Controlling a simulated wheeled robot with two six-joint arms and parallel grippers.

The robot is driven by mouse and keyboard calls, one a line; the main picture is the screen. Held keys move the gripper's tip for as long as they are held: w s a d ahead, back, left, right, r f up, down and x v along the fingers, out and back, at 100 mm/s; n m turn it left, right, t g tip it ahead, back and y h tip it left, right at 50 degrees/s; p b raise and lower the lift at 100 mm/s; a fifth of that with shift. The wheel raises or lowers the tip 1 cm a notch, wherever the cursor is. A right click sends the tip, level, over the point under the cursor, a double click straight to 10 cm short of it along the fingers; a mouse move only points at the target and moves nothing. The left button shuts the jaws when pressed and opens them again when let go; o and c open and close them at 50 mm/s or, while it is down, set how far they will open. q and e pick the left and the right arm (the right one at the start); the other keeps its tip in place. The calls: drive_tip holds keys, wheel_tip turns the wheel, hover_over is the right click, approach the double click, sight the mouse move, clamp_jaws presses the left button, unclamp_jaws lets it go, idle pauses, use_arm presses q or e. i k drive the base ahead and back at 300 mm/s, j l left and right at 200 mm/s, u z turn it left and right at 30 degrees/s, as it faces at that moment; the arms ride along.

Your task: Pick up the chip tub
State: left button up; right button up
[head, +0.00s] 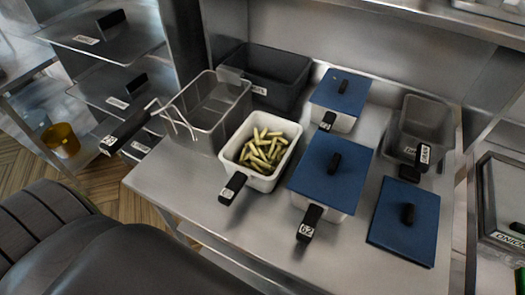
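A white tub of chips (262,184) stands upright on the steel counter, near the middle of the head view. Pale yellow chips (264,148) lie inside it, and it has no lid on. Its black handle (233,186) points toward the front edge and carries a small white label. Neither my left nor my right gripper shows in this view, and nothing is holding the tub.
Blue-lidded tubs (331,170) (340,91) stand right. A blue lid (402,216) and grey tub (425,121) are further right. Bare counter (180,180) lies front left.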

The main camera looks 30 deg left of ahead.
sight(257, 156)
drive_tip(key=u, duration=1.35)
